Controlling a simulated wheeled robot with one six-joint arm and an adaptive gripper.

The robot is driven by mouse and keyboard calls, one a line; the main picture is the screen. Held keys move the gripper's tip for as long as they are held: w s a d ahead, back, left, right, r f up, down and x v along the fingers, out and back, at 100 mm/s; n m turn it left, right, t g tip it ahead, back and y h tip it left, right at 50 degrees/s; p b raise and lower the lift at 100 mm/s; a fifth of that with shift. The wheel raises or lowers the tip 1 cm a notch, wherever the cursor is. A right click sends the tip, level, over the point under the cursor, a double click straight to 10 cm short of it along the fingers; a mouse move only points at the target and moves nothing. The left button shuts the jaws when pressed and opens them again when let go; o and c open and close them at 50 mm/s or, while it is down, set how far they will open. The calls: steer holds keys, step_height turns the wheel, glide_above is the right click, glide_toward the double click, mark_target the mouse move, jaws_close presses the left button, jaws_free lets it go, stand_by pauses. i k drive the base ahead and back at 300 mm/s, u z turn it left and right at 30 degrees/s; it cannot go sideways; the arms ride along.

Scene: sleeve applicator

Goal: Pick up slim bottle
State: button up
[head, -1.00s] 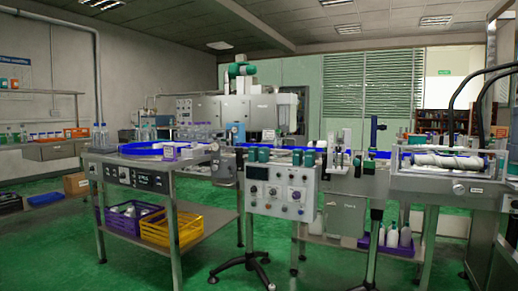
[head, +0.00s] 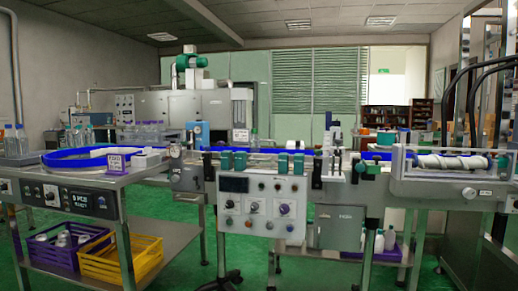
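I cannot tell which bottle is the slim bottle. More clear bottles (head: 16,141) stand at the far left edge of the view. A small green bottle (head: 254,141) stands upright behind the conveyor. White bottles (head: 385,240) stand low under the right side of the line, by a purple tray. My gripper is not in view.
The steel table (head: 75,183) with a blue-rimmed turntable fills the left. A control panel (head: 262,207) stands in front of the conveyor. A purple crate (head: 68,258) and a yellow crate (head: 120,268) sit on the lower shelf. Green floor (head: 180,225) shows between the legs.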

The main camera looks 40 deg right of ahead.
mark_target(254, 141)
steer(key=z, duration=0.65)
steer(key=i, duration=0.95)
steer(key=z, duration=0.8)
